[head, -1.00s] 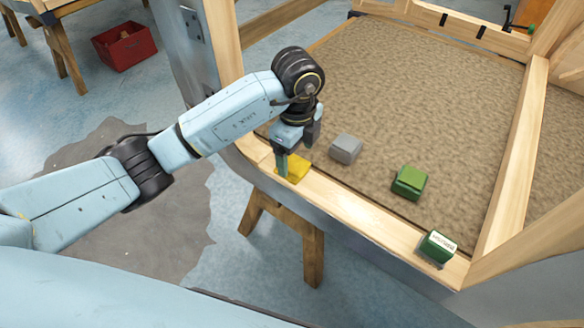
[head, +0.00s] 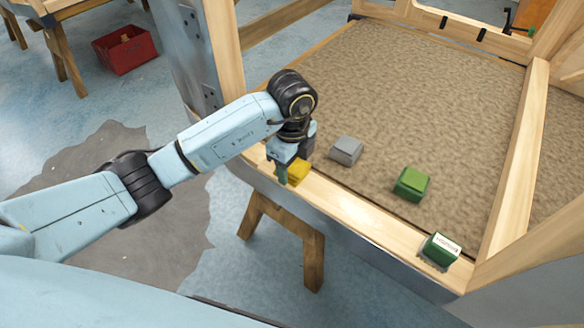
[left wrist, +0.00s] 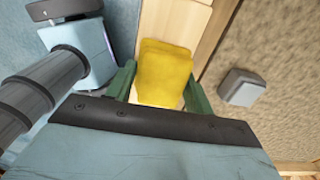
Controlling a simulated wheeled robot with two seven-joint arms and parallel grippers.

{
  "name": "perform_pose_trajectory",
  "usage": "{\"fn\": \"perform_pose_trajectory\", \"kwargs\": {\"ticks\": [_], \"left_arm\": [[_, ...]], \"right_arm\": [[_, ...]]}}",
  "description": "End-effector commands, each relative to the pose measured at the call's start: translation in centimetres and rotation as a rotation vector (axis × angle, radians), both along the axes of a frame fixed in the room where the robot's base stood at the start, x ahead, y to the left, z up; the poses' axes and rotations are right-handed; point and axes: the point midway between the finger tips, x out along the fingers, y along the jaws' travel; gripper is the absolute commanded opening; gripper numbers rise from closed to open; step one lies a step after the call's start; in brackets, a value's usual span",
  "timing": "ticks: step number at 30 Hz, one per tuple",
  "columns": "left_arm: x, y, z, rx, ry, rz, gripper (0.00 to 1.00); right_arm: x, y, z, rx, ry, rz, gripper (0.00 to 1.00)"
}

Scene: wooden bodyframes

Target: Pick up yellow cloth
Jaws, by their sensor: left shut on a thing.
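The yellow cloth (head: 299,171) lies folded on the front wooden beam (head: 342,202) of the bodyframe. My left gripper (head: 289,180) is at the cloth, with its green fingers pointing down. In the left wrist view the cloth (left wrist: 163,72) sits between the two green fingers of the left gripper (left wrist: 160,88), which is shut on it. Part of the cloth is hidden behind the gripper in the head view. I cannot tell whether the cloth is clear of the beam. My right gripper is not in view.
A grey block (head: 346,151) and a green block (head: 411,184) lie on the brown panel (head: 420,110) right of the gripper. A green box with a white label (head: 440,249) stands on the beam further right. A red crate (head: 125,48) is on the floor at back left.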

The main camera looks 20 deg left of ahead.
Motion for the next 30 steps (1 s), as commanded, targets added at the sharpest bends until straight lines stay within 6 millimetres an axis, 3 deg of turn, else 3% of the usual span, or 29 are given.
{"fn": "perform_pose_trajectory", "kwargs": {"ticks": [9, 21, 30], "left_arm": [[0.1, 0.0, 0.6, -0.001, -0.002, 0.000, 0.30], [0.1, 0.0, 7.9, 0.000, -0.004, 0.000, 0.30], [0.0, 0.0, 10.1, -0.001, 0.000, 0.001, 0.30]], "right_arm": [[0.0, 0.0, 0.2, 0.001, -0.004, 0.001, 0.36], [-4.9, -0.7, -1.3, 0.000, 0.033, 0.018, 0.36], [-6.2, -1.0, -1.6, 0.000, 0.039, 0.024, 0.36]]}}
